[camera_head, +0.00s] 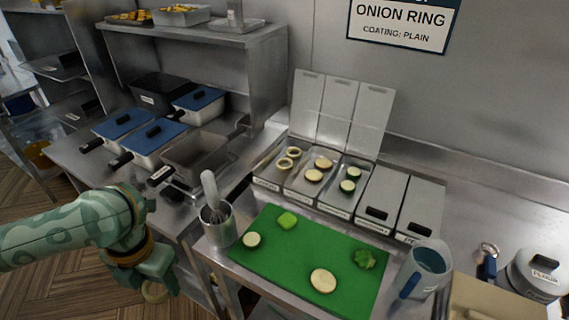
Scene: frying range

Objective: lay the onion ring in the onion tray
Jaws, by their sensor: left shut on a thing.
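My left gripper (152,284) is low at the left, off the counter's front edge and above the wooden floor. It is shut on a pale onion ring (154,292), which is partly hidden by the fingers. The onion tray (267,177) is the leftmost compartment of the lidded row at the back of the counter. Its lid is raised and several pale rings (288,158) lie in it. The gripper is well to the left of this tray and nearer to me. My right gripper is not in view.
A green cutting board (300,255) holds cut vegetable pieces. Two more open compartments hold slices; two at right are closed (380,198). Blue-lidded pans (152,137) stand behind. A sign (403,22) reads "ONION RING, COATING: PLAIN".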

